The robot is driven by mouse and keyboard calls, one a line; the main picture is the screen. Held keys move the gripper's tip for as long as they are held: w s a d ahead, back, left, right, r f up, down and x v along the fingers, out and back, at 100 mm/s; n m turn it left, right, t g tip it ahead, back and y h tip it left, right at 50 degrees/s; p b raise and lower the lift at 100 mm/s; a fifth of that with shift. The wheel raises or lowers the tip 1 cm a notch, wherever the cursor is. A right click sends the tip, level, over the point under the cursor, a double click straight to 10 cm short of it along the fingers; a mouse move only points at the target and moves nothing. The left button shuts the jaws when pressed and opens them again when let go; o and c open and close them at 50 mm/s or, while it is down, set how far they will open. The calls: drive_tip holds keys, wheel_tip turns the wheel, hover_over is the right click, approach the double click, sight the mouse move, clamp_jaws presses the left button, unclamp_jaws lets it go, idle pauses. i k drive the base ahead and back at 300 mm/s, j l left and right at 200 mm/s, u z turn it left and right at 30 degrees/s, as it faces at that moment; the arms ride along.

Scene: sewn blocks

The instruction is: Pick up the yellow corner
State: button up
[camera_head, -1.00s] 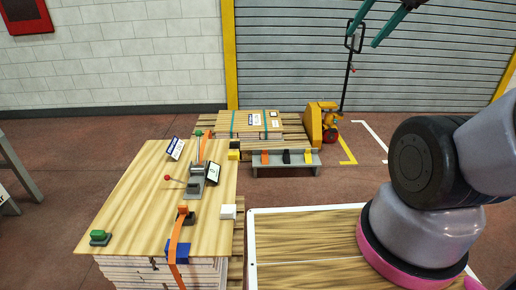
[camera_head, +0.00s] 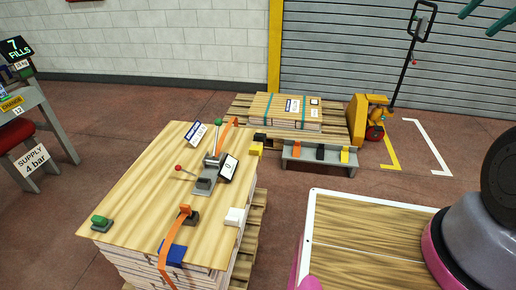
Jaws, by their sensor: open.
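A yellow corner piece (camera_head: 345,155) sits at the right end of a low grey rack (camera_head: 318,166), beside a black piece (camera_head: 320,152) and an orange piece (camera_head: 297,149). Another yellow block (camera_head: 256,150) is at the right edge of the near board stack (camera_head: 135,190), just in front of a black block (camera_head: 260,138). My gripper (camera_head: 474,24) shows only as two teal fingers at the top right edge. They are apart, with nothing seen between them, far from both yellow pieces.
The near stack carries a strap tool (camera_head: 206,182), an orange strap and green, white and blue blocks. A strapped pallet load (camera_head: 290,108) and a yellow pallet jack (camera_head: 364,118) stand behind the rack. My wood-topped deck is at lower right. Floor is open right of the rack.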

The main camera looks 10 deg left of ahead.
sight(255, 150)
drive_tip(key=i+j+u, duration=0.2)
drive_tip(key=i, duration=0.65)
drive_tip(key=i+l+u, duration=0.3)
drive_tip(key=l+u, duration=0.9)
